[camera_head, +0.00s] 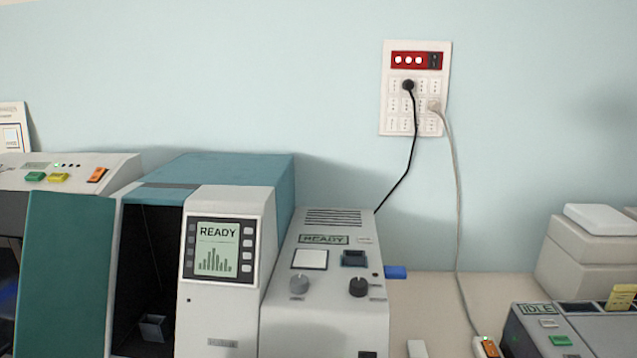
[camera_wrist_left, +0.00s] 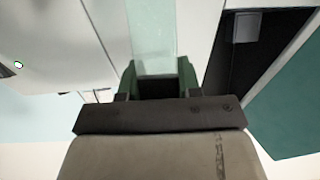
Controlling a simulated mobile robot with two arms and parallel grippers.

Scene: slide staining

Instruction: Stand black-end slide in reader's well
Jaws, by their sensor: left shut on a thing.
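The reader (camera_head: 226,270) stands left of centre in the head view, its screen showing READY. Its teal door (camera_head: 65,275) is open, and the small grey well (camera_head: 153,327) sits low in the dark chamber. In the left wrist view my left gripper (camera_wrist_left: 158,78) is shut on a clear glass slide (camera_wrist_left: 166,35), which extends away from the green fingers. A dark patch between the fingers looks like the slide's black end. The well (camera_wrist_left: 246,26) and the open door (camera_wrist_left: 290,95) appear right of the slide, which is outside the chamber. My right gripper is in neither view.
A grey device with knobs (camera_head: 318,270) stands close against the reader's right side. Another device with coloured buttons (camera_head: 70,172) is behind the door at left. An IDLE device (camera_head: 575,330) stands at right. Cables hang from a wall socket panel (camera_head: 415,88). Some bench between devices is clear.

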